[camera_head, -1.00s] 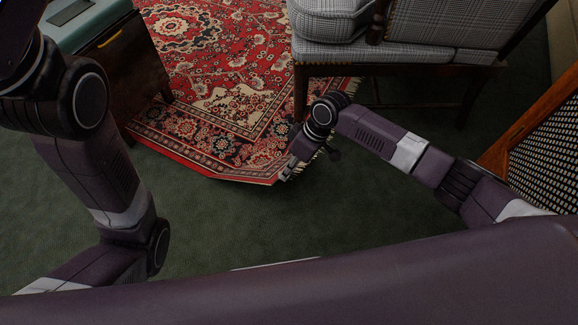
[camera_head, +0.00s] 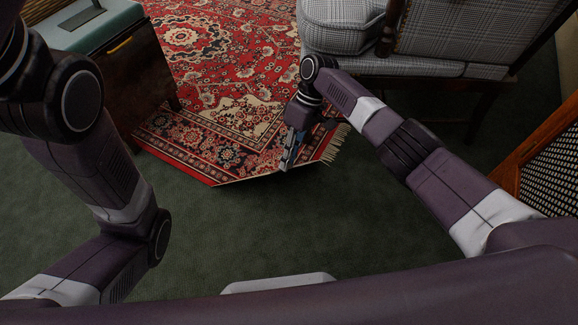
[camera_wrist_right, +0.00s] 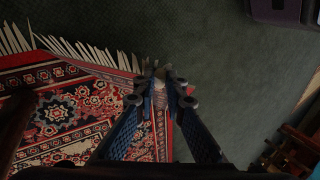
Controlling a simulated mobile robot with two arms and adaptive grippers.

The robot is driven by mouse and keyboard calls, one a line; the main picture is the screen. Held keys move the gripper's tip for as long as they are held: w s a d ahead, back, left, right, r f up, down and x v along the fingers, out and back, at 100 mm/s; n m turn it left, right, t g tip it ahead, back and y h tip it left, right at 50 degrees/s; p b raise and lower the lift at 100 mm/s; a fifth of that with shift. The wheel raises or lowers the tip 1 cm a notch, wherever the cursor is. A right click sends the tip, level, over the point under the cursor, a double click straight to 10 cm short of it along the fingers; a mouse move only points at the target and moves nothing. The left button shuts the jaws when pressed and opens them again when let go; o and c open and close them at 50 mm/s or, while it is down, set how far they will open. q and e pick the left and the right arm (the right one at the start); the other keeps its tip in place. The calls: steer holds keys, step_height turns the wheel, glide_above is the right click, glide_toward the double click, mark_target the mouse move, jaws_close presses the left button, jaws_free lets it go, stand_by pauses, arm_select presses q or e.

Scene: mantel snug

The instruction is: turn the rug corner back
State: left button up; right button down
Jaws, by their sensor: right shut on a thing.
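The red patterned rug (camera_head: 205,150) lies on the green carpet, with a pale fringe (camera_head: 335,143) along its right end. My right gripper (camera_head: 287,160) is shut on the rug's near right corner. The near edge slants up from a bend at the front to the gripper, so the corner looks raised a little off the carpet. In the right wrist view, the fingertips (camera_wrist_right: 163,84) close on the rug's edge, with rug (camera_wrist_right: 70,115) and fringe to their left. The exact grip is partly hidden by the fingers. My left gripper is out of view.
A checked armchair (camera_head: 400,69) stands over the rug at upper right. A wooden cabinet (camera_head: 138,85) with a grey-green box (camera_head: 88,28) on top stands at left. A cane-panelled wooden chair (camera_head: 548,165) is at right. Open green carpet (camera_head: 250,230) lies in front.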

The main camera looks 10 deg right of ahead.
steer(key=shift+d+f, duration=0.1)
steer(key=shift+f, duration=0.05)
steer(key=c, duration=2)
jaws_free()
steer(key=shift+o, duration=0.2)
steer(key=v, duration=0.7)
steer(key=shift+r, duration=0.25)
